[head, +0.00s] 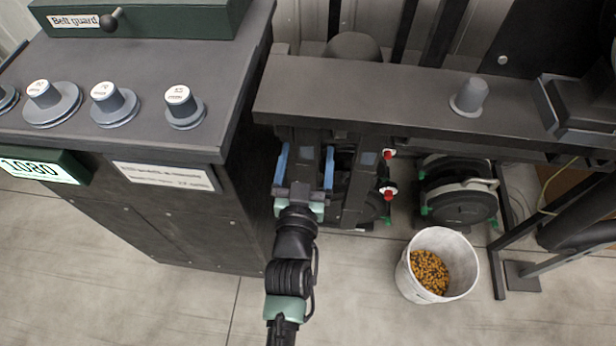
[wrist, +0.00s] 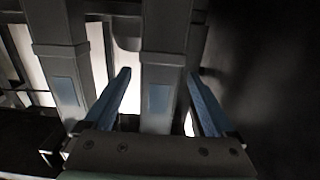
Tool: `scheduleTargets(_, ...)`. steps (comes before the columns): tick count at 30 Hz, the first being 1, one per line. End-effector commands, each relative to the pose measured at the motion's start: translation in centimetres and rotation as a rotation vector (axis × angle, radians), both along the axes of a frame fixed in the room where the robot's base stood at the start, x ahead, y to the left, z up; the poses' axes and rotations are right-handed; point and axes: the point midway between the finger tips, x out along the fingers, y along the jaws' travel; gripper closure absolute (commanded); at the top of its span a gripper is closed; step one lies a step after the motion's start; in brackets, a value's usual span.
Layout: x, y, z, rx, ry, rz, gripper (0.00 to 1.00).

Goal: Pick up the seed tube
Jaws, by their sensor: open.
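Two dark grey upright tubes with blue patches hang under the beam and look alike; either fits the name seed tube. One tube (wrist: 162,62) shows between my fingers in the wrist view. In the head view it is mostly hidden by my gripper (head: 306,158).
A dark cabinet (head: 190,230) with several knobs stands close left of my arm. The beam (head: 370,95) runs above the tubes. Right are red-tipped fittings (head: 388,194), a black reel (head: 458,205) and a white bucket (head: 462,258) holding seeds (head: 430,271).

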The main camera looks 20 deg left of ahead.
Motion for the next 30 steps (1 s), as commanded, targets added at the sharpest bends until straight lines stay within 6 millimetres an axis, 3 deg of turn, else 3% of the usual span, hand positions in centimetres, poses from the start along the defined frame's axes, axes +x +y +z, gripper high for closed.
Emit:
scheduleTargets(4, 1.26, 0.33, -0.16, -0.001, 0.000, -0.001, 0.10)
scheduleTargets(12, 1.43, 0.39, -0.05, 0.000, 0.001, 0.000, 0.10)
scheduleTargets(27, 1.40, 0.38, -0.06, -0.001, 0.000, 0.000, 1.00)
scheduleTargets(30, 1.40, 0.38, -0.06, 0.000, 0.001, 0.000, 1.00)
